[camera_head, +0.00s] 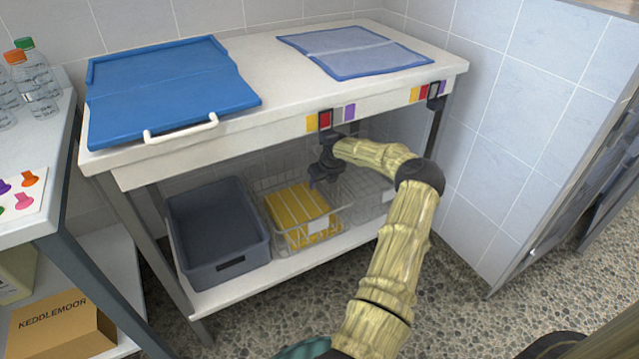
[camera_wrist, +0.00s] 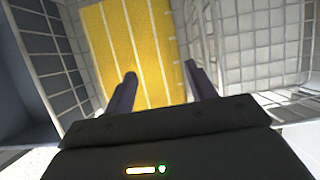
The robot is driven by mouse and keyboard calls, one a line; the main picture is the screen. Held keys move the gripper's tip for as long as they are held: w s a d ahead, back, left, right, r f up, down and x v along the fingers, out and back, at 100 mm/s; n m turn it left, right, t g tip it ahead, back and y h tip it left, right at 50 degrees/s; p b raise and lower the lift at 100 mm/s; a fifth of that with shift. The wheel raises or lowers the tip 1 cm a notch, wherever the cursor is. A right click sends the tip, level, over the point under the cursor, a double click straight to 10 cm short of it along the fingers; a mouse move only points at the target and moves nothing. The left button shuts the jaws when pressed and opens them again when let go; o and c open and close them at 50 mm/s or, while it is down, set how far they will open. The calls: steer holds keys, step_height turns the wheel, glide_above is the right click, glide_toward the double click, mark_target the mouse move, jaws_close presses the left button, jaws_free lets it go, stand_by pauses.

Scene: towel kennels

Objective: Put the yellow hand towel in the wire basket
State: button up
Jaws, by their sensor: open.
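The yellow hand towel (camera_head: 297,207) with pale stripes lies inside the wire basket (camera_head: 318,231) on the lower shelf. In the wrist view the towel (camera_wrist: 148,40) lies flat below and beyond my fingers, and the basket's wire wall (camera_wrist: 205,45) shows to its right. My gripper (camera_head: 322,182) is above the right back part of the basket, under the table top. In the wrist view my gripper's two dark fingers (camera_wrist: 160,82) are spread apart with nothing between them. The head view does not show the fingertips clearly.
A grey plastic bin (camera_head: 217,235) stands left of the basket. Another wire basket (camera_head: 370,190) stands to the right. Table legs flank the shelf.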

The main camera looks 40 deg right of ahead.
steer(key=p+v, duration=0.1)
steer(key=v, duration=0.4)
steer(key=shift+d, duration=0.1)
stand_by(0.4)
